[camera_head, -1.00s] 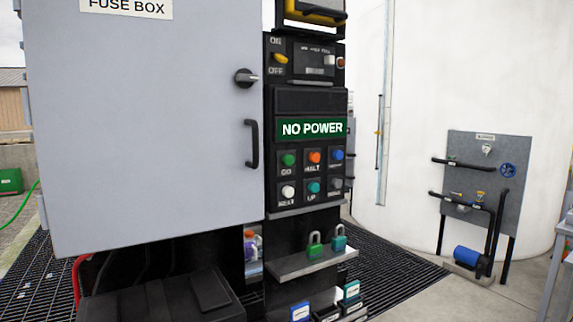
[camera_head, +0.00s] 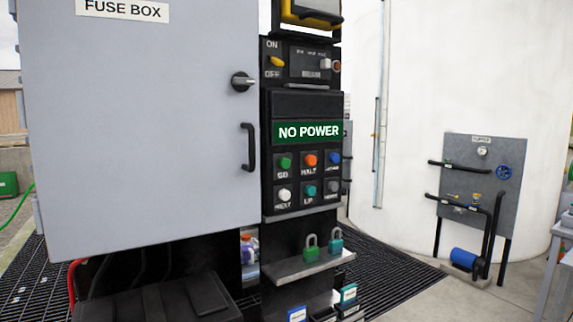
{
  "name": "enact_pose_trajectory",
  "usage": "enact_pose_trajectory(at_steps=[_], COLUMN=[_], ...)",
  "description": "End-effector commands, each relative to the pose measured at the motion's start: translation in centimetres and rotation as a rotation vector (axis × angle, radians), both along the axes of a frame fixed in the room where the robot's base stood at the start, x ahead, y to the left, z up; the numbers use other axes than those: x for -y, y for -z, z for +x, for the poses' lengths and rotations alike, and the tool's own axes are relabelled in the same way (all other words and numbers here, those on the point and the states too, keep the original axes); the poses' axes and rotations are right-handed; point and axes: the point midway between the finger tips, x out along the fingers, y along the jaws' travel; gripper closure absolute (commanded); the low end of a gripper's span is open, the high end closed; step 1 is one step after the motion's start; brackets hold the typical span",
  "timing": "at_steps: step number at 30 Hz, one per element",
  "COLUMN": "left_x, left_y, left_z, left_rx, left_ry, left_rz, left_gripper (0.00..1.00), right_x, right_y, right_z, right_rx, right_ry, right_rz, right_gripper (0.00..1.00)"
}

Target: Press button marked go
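The green button marked GO (camera_head: 285,163) is at the upper left of a block of buttons on the black control panel (camera_head: 292,103). Beside it are an orange HALT button (camera_head: 310,160) and a blue button (camera_head: 334,159). Below are a white button (camera_head: 285,195), a teal UP button (camera_head: 310,190) and a grey button (camera_head: 333,187). A green display (camera_head: 307,131) above the buttons reads NO POWER. A yellow ON/OFF switch (camera_head: 276,62) is near the panel's top. Neither of my grippers is in view.
A large grey fuse box (camera_head: 140,130) with a black handle (camera_head: 248,147) stands left of the panel. A shelf (camera_head: 290,270) below holds a green padlock (camera_head: 311,250) and a teal padlock (camera_head: 336,242). A white tank (camera_head: 430,60) and a pipe board (camera_head: 483,180) stand to the right.

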Motion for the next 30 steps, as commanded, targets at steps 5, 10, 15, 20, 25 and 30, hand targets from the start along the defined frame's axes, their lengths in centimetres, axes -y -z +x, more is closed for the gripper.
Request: enact_pose_trajectory(at_steps=[5, 10, 15, 20, 25, 30], left_x=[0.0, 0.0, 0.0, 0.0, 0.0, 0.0], left_y=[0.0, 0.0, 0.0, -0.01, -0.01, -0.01], left_z=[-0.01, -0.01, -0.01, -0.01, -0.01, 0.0], left_rx=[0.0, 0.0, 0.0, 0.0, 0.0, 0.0], left_ry=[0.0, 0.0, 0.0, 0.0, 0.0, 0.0], left_rz=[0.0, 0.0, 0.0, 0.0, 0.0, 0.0], left_gripper=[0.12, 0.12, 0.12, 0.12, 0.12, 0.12], right_x=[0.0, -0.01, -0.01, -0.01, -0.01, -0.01], right_y=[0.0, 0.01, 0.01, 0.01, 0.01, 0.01], right_z=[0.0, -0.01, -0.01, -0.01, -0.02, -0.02], right_rx=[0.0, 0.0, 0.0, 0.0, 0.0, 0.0], right_ry=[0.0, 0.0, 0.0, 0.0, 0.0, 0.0], right_rz=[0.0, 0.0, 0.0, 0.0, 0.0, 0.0], right_gripper=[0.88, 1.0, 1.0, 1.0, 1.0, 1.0])
